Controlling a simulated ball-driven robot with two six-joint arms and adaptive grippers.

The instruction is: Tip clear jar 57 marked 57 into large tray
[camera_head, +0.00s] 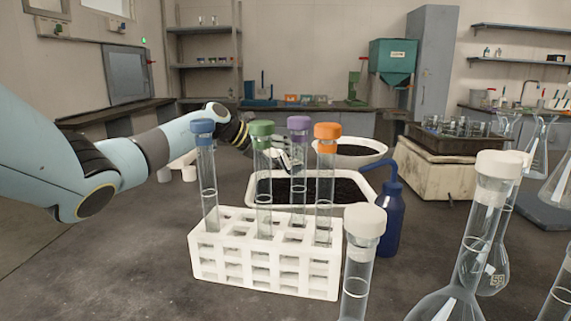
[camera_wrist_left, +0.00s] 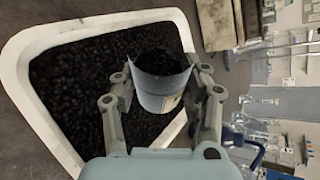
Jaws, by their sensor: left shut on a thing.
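My left gripper (camera_wrist_left: 168,85) is shut on a clear jar (camera_wrist_left: 160,92), holding its sides over the large tray. Dark granules show in the jar's mouth, and a pale label is on its side; I cannot read the number. The large white tray (camera_wrist_left: 38,118) holds a bed of the same dark granules. In the head view the tray (camera_head: 350,207) stands behind the tube rack. There my left gripper (camera_head: 284,158) is partly hidden behind the capped tubes, and the jar is hard to make out. I cannot tell whether granules are falling. My right gripper is not in view.
A white rack (camera_head: 265,283) with several capped tubes stands in front of the tray. A blue wash bottle (camera_head: 391,215) stands at the tray's right, and a white bowl (camera_head: 349,161) behind it. Capped glass flasks (camera_head: 478,235) crowd the front right. The bench's front left is clear.

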